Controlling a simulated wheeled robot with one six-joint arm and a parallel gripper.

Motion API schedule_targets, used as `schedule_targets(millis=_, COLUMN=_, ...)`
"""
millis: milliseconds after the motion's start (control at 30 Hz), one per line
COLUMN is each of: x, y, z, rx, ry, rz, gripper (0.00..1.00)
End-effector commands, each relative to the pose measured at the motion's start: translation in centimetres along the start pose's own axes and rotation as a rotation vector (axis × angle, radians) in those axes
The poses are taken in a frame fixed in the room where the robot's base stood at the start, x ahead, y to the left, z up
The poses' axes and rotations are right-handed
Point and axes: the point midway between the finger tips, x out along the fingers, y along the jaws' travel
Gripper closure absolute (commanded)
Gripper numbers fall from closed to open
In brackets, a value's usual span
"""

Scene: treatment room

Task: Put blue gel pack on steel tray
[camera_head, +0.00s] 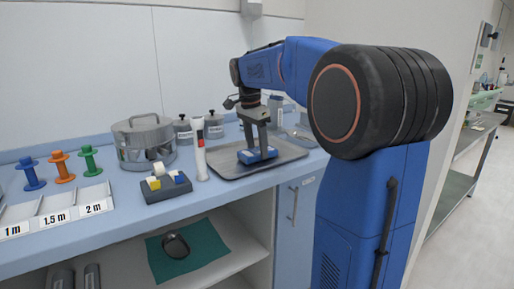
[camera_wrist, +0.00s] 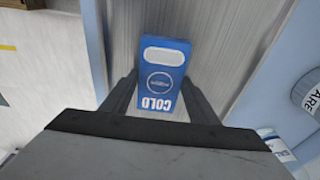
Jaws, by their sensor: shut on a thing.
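The blue gel pack (camera_head: 257,156) is at the steel tray (camera_head: 231,171) on the counter, low over or touching the tray's floor; I cannot tell which. My gripper (camera_head: 257,150) points down and is shut on the pack. In the wrist view the pack (camera_wrist: 163,72) shows its "COLD" label between the two fingers of my gripper (camera_wrist: 159,88). The ribbed tray floor (camera_wrist: 228,50) lies beneath it. Part of the tray's far side is hidden behind my gripper and arm.
Left of the tray stand a white and red bottle (camera_head: 200,150), a dark block with coloured pieces (camera_head: 165,188) and a steel pot (camera_head: 143,140). Steel canisters (camera_head: 214,124) stand behind. Coloured spools (camera_head: 62,167) are at far left. The tray's front left is bare.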

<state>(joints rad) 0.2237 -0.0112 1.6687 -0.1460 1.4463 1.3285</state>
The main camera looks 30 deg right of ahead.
Motion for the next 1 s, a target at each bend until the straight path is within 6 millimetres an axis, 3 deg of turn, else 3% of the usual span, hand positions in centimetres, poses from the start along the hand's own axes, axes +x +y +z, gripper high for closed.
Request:
schedule_targets(millis=133, x=0.3, y=0.0, z=0.0, rx=0.0, ry=0.0, rz=0.0, gripper=0.72)
schedule_targets(millis=167, x=0.3, y=0.0, z=0.0, rx=0.0, ry=0.0, rz=0.0, gripper=0.41)
schedule_targets(millis=233, x=0.2, y=0.0, z=0.0, rx=0.0, ry=0.0, rz=0.0, gripper=0.27)
schedule_targets(millis=667, x=-0.6, y=0.0, z=0.0, rx=0.0, ry=0.0, rz=0.0, gripper=0.27)
schedule_targets(millis=1000, x=-6.7, y=-0.1, z=0.0, rx=-0.001, ry=0.0, rz=-0.002, gripper=0.27)
